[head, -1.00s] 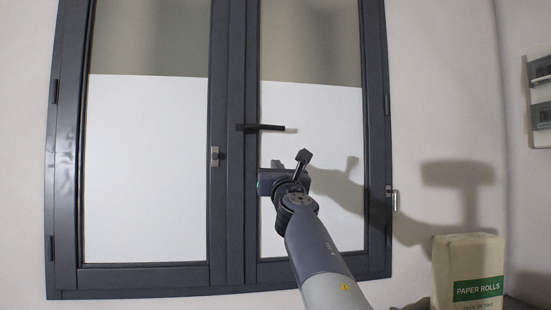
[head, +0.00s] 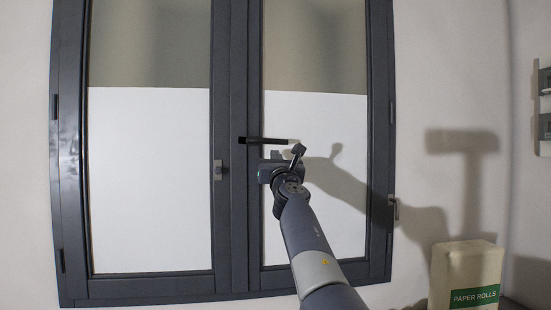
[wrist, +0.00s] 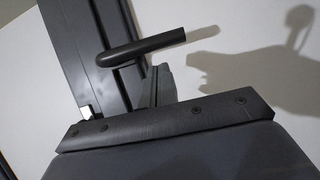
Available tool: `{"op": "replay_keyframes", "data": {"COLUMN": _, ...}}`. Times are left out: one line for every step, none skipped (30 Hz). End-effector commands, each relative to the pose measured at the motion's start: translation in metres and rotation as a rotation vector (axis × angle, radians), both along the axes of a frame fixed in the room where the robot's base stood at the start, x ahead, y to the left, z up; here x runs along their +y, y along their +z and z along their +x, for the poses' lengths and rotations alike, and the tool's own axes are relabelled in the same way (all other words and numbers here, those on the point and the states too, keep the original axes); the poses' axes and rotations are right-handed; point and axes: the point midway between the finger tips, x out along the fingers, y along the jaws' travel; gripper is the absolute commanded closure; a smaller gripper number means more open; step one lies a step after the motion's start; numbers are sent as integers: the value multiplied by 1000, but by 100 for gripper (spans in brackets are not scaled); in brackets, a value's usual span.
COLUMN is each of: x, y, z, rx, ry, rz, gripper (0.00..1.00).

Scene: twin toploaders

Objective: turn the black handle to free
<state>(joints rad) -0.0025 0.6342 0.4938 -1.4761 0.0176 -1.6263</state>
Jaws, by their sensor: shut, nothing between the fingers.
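The black handle (head: 268,141) is a bar lying level on the dark middle frame of the window, pointing right. In the wrist view the handle (wrist: 145,47) shows with its base on the frame, its bar slanting up to the right. My gripper (head: 268,168) is just below the handle in the head view, its fingertips hard to make out there. In the wrist view the closed fingers of my gripper (wrist: 158,85) stand just below the bar, with nothing between them. I cannot tell whether they touch it.
A paper rolls package (head: 466,270) stands at lower right. Grey wall boxes (head: 545,105) hang at far right.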

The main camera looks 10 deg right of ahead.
Motion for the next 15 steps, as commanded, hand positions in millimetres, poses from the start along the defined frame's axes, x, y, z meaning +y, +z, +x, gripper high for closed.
{"op": "replay_keyframes", "data": {"x": 0, "y": 5, "z": 0, "rx": 1, "ry": 0, "rz": 0, "gripper": 100}}
{"op": "replay_keyframes", "data": {"x": 0, "y": 6, "z": -1, "rx": 1, "ry": 0, "rz": 0, "gripper": 100}}
{"op": "replay_keyframes", "data": {"x": 0, "y": 7, "z": -1, "rx": 1, "ry": 0, "rz": 0, "gripper": 100}}
{"op": "replay_keyframes", "data": {"x": 0, "y": 8, "z": -1, "rx": 1, "ry": 0, "rz": 0, "gripper": 100}}
{"op": "replay_keyframes", "data": {"x": 0, "y": 9, "z": -1, "rx": 1, "ry": 0, "rz": 0, "gripper": 100}}
{"op": "replay_keyframes", "data": {"x": 0, "y": 9, "z": -2, "rx": 1, "ry": 0, "rz": 0, "gripper": 100}}
{"op": "replay_keyframes", "data": {"x": 0, "y": 9, "z": -2, "rx": 1, "ry": 0, "rz": 0, "gripper": 100}}
{"op": "replay_keyframes", "data": {"x": 0, "y": 9, "z": -2, "rx": 1, "ry": 0, "rz": 0, "gripper": 100}}
{"op": "replay_keyframes", "data": {"x": 0, "y": 9, "z": -2, "rx": 1, "ry": 0, "rz": 0, "gripper": 100}}
{"op": "replay_keyframes", "data": {"x": 0, "y": 9, "z": -2, "rx": 1, "ry": 0, "rz": 0, "gripper": 100}}
{"op": "replay_keyframes", "data": {"x": 0, "y": 9, "z": -2, "rx": 1, "ry": 0, "rz": 0, "gripper": 100}}
{"op": "replay_keyframes", "data": {"x": 0, "y": 9, "z": -2, "rx": 1, "ry": 0, "rz": 0, "gripper": 100}}
{"op": "replay_keyframes", "data": {"x": 0, "y": 9, "z": -2, "rx": 1, "ry": 0, "rz": 0, "gripper": 100}}
{"op": "replay_keyframes", "data": {"x": 0, "y": 9, "z": -2, "rx": 1, "ry": 0, "rz": 0, "gripper": 100}}
{"op": "replay_keyframes", "data": {"x": 0, "y": 9, "z": -2, "rx": 1, "ry": 0, "rz": 0, "gripper": 100}}
